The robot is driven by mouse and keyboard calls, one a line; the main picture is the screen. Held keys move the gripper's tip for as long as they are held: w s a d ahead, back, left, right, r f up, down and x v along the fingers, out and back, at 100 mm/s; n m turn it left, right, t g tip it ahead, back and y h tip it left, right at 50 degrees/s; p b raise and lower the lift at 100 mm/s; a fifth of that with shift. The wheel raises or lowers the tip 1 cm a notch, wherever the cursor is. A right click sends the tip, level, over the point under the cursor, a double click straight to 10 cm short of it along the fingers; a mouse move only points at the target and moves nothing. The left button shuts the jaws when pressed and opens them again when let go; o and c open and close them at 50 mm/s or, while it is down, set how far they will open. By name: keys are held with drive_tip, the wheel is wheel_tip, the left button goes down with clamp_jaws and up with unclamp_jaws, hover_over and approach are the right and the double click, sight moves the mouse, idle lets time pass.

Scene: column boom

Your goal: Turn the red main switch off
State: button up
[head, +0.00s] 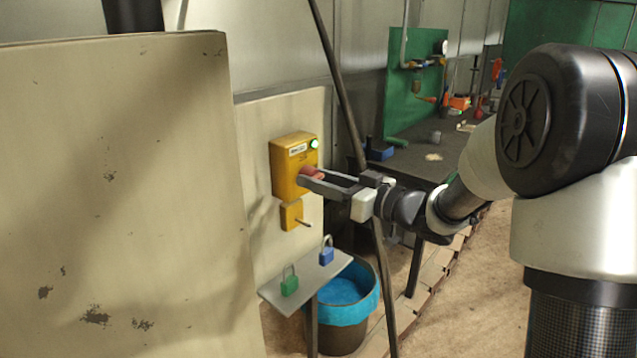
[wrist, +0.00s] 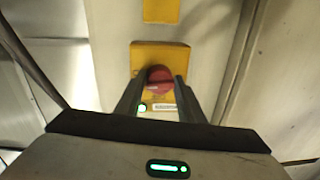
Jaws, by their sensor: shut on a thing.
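The red main switch (head: 310,172) is a round knob on the yellow switch box (head: 286,168), which is mounted on the beige panel. A white label and a lit green lamp (head: 314,144) are on the box above the knob. My gripper (head: 312,180) reaches in from the right and is shut on the red switch. In the wrist view the red switch (wrist: 159,77) lies between the two fingers, in front of the yellow box (wrist: 148,55). The green lamp also shows lit there (wrist: 142,107). The fingers partly hide the knob in the head view.
A smaller yellow box (head: 291,215) with a peg is below. A shelf (head: 308,279) holds a green padlock (head: 289,282) and a blue padlock (head: 327,251). A blue-lined bin (head: 350,300) and a dark slanted pole (head: 343,90) stand close. A large beige panel (head: 120,190) fills the left.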

drive_tip(key=shift+d+r+n+h+b, duration=0.1)
drive_tip(key=shift+n+h+b, duration=0.15)
drive_tip(key=shift+n+b, duration=3.35)
drive_tip(key=shift+r+n+h+b, duration=0.1)
drive_tip(key=shift+n+h+b, duration=0.15)
drive_tip(key=shift+n+b, duration=3.35)
drive_tip(key=shift+n+p, duration=0.55)
drive_tip(key=shift+n, duration=0.45)
drive_tip(key=o, duration=1)
drive_tip(key=f+p+v, duration=0.1)
drive_tip(key=p+v, duration=0.1)
drive_tip(key=v, duration=1.5)
drive_tip(key=shift+s+r, duration=0.25)
drive_tip(key=shift+r, duration=0.15)
drive_tip(key=shift+t, duration=0.3)
